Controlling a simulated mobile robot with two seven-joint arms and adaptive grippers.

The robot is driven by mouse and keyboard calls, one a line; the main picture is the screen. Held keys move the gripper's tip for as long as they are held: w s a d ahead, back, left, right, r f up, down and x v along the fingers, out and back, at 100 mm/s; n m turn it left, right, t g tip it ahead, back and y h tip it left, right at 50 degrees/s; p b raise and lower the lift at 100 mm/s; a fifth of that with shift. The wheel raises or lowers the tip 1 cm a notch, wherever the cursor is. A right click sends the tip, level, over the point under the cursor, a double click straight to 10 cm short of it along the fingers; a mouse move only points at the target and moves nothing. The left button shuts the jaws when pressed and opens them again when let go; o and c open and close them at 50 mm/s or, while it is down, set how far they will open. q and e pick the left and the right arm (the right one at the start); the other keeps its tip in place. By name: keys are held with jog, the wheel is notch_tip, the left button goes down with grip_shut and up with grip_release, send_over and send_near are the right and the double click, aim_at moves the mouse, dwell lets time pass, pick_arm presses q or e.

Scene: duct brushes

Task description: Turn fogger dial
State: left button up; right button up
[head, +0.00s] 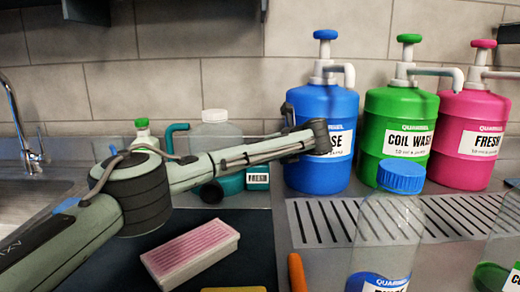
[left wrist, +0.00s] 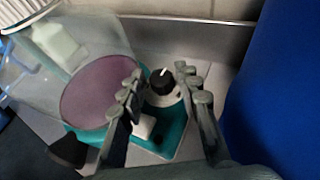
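The fogger's teal base shows in the left wrist view (left wrist: 174,145), with a clear tank and a purple disc in it at left. A black dial (left wrist: 162,82) with a white pointer mark stands on the base; the mark points about toward the top of the picture. My left gripper (left wrist: 159,75) is open, with one finger on each side of the dial; I cannot tell whether either touches it. In the head view, the fogger's teal body (head: 231,184) is partly hidden behind my left arm, and its dial cannot be seen. My right gripper is not in view.
A blue jug (head: 310,100) stands close to the end of my left arm. Green (head: 395,115) and pink (head: 470,120) jugs stand to its right.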

pick_arm(q)
jog(key=shift+s+d+r, duration=0.1)
jog(key=shift+s+d, duration=0.1)
jog(key=shift+s, duration=0.05)
jog(key=v, duration=1.1)
jog(key=shift+s+r, duration=0.1)
jog(key=shift+s, duration=0.05)
